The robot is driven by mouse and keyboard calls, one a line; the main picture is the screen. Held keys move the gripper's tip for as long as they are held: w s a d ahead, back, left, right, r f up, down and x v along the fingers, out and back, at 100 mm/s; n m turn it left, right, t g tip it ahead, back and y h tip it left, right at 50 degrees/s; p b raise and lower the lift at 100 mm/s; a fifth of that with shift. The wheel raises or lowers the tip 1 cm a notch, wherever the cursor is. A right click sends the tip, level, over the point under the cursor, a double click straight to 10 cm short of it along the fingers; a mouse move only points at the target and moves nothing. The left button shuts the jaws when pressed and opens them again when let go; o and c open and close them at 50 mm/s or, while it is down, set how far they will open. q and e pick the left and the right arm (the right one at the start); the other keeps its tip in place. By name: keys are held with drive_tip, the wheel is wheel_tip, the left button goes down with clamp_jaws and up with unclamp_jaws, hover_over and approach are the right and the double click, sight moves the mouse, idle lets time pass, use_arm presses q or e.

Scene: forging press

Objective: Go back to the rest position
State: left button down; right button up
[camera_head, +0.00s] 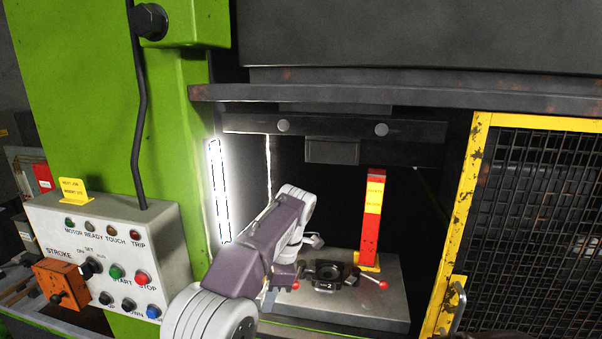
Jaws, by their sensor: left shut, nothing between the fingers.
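My left arm (245,250) reaches up from the bottom middle in front of the press opening and folds back down at its wrist. My left gripper (268,301) hangs below the wrist, small and partly hidden behind the purple link. It is shut with nothing in it. It appears just left of the dark die block (327,273) on the press bed (385,308); I cannot tell the gap between them. My right gripper is out of the picture.
A red post with a yellow label (372,215) stands on the bed behind the die. Red-knobbed handles (383,286) stick out beside it. The control box (120,250) is at left, with an orange box (62,282). A yellow-framed mesh guard (540,220) closes the right. The ram (332,151) hangs above.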

use_arm(q)
drive_tip(key=s+a+f+m+h+b, duration=0.1)
drive_tip(key=s+a+f+m+b, duration=0.4)
drive_tip(key=f, duration=0.4)
drive_tip(key=s+a+f+m+h+b, duration=0.1)
drive_tip(key=s+a+f+m+b, duration=0.2)
drive_tip(key=s+a+f, duration=0.45)
drive_tip(key=s+d+f+m, duration=0.1)
drive_tip(key=s+f+m, duration=0.1)
drive_tip(key=f+m, duration=0.2)
drive_tip(key=s+d+f+m+t+h, duration=0.1)
drive_tip(key=s+f+m, duration=0.2)
drive_tip(key=m, duration=0.5)
drive_tip(key=shift+s+f+t, duration=0.25)
drive_tip(key=shift+f+t, duration=0.05)
drive_tip(key=shift+f, duration=0.6)
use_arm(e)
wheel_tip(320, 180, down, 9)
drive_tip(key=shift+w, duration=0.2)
use_arm(q)
drive_tip(key=shift+s, duration=0.1)
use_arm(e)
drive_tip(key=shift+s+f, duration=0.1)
